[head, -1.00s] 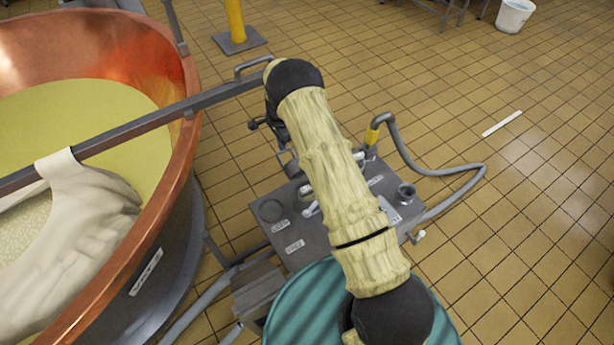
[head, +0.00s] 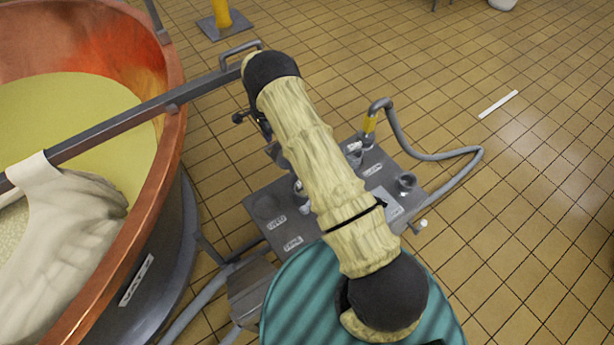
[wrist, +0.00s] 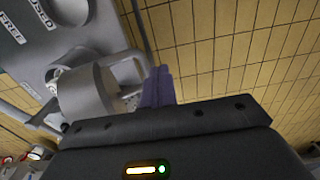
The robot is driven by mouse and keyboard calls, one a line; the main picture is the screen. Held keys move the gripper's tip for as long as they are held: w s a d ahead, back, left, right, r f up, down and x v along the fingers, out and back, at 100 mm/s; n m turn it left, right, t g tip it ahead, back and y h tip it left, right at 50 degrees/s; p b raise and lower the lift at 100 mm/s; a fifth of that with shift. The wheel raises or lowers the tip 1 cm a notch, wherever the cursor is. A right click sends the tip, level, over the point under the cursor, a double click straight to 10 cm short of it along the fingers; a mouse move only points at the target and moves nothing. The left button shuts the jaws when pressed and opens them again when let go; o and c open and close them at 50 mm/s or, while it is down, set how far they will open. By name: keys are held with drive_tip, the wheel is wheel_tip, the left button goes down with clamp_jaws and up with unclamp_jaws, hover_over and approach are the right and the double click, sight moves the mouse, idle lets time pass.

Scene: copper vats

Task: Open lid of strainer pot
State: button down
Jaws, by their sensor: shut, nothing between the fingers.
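In the wrist view a grey metal cylindrical pot (wrist: 88,98), which looks like the strainer pot, lies left of my gripper (wrist: 162,72). A perforated part (wrist: 131,101) shows between the pot and the fingers. I cannot tell clearly whether its lid is raised or closed. My gripper's purple fingers are together and hold nothing; their tips are close beside the pot's right side. Whether they touch it is unclear. In the head view my arm covers the gripper and most of the pot.
A grey labelled panel (head: 262,208) carries several fittings. The copper vat (head: 165,190), with a bar and cloth (head: 75,230), fills the left. Tiled floor is open at the right.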

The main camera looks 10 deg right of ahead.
idle(0.4)
wheel_tip(320, 180, up, 17)
drive_tip(key=shift+r, duration=0.15)
idle(0.5)
drive_tip(key=shift+s+d, duration=0.1)
drive_tip(key=s+d+r+n+t, duration=0.1)
drive_tip(key=s+d+r+n, duration=0.25)
drive_tip(key=s, duration=0.25)
drive_tip(key=s+d+r+n, duration=0.3)
drive_tip(key=s+r, duration=0.1)
drive_tip(key=s, duration=0.2)
drive_tip(key=s+d+r+n+t, duration=0.15)
drive_tip(key=s+n, duration=0.25)
drive_tip(key=s, duration=0.5)
drive_tip(key=s+d+r+n, duration=0.1)
drive_tip(key=s+d+n, duration=0.15)
drive_tip(key=s, duration=0.75)
drive_tip(key=w+p+v, duration=0.2)
drive_tip(key=p+v, duration=1)
drive_tip(key=shift+w+a+r+n+p, duration=0.25)
drive_tip(key=shift+w+a+n+p, duration=0.15)
drive_tip(key=shift+w, duration=0.2)
